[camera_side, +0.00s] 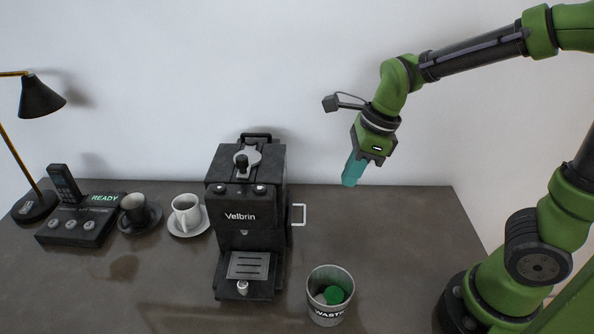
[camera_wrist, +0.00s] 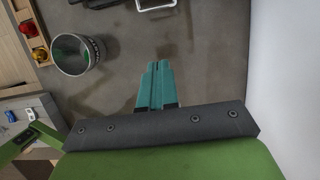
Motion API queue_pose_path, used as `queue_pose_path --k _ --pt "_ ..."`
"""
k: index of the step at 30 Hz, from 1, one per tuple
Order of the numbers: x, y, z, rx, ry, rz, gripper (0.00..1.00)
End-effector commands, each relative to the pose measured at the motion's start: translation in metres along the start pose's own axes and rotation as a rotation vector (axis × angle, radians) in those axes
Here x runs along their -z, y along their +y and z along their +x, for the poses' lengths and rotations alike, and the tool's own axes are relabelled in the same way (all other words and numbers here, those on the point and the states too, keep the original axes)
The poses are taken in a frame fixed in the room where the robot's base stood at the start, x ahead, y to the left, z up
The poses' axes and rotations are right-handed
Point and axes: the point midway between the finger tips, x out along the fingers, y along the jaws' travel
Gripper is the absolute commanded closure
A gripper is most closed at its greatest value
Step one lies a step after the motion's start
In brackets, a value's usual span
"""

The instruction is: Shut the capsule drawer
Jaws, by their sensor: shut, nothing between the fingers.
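A wooden drawer or tray holding a red and a yellow capsule (camera_wrist: 37,38) shows at the upper left of the wrist view, past the counter's front edge. It seems to be the capsule drawer standing open, but it is cut off by the frame. It is outside the side view. My gripper (camera_side: 350,183) is shut and empty, pointing down above the right part of the counter, well apart from the drawer. Its teal fingers (camera_wrist: 156,88) lie together in the wrist view.
The black Velbrin coffee machine (camera_side: 246,240) has a pale side handle (camera_side: 299,214). A waste bin (camera_side: 330,306) with green contents stands at the counter's front. Two cups (camera_side: 186,210), a phone (camera_side: 64,184) and a lamp (camera_side: 41,98) are at left. The counter's right part is clear.

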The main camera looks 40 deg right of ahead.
Motion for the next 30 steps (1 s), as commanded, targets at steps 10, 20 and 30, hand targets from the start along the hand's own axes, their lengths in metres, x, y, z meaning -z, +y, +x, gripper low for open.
queue_pose_path --k 10,20,30 --pt "0.002 0.001 0.074 -0.004 0.008 0.001 1.00" --pt "-0.029 0.000 0.103 0.001 0.002 -0.002 1.00" --pt "-0.035 0.000 0.106 0.001 0.001 -0.001 1.00"
